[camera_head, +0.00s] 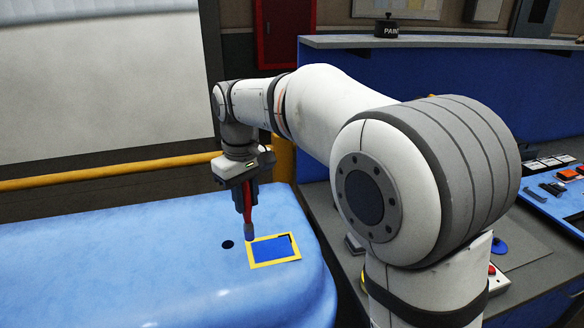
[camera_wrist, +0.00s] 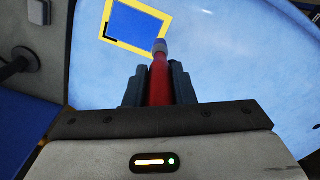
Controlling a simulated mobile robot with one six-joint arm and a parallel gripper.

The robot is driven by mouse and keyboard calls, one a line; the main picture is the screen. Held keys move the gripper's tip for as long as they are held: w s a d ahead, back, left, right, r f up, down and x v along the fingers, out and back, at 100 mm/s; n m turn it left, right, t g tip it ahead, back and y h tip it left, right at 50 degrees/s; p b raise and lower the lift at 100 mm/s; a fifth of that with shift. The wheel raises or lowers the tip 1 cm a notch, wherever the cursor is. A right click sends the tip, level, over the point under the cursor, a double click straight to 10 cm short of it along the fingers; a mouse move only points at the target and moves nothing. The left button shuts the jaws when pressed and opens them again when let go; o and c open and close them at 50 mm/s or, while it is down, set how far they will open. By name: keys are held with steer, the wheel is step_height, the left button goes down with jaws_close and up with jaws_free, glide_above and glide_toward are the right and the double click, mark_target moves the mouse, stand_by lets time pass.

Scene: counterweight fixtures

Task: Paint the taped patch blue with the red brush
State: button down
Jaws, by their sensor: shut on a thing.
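My gripper (camera_head: 246,190) is shut on the red brush (camera_head: 248,210), which points down. The brush also shows in the wrist view (camera_wrist: 159,82), with its handle between the fingers (camera_wrist: 160,88). The taped patch (camera_head: 273,250) is a yellow tape frame on a light blue curved surface (camera_head: 150,255). Inside the frame is mostly darker blue, with a small dark strip at one corner, also seen in the wrist view on the patch (camera_wrist: 135,25). The brush tip is near the patch's left edge in the head view; I cannot tell whether it touches.
A dark round spot (camera_head: 227,244) lies left of the patch. A yellow rail (camera_head: 110,173) runs behind the blue surface. A dark pot marked PAIN (camera_head: 388,29) stands on a ledge at the back. A bench with small items (camera_head: 560,185) is at the right.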

steer(key=shift+r+p, duration=0.6)
steer(key=shift+r, duration=0.5)
stand_by(0.6)
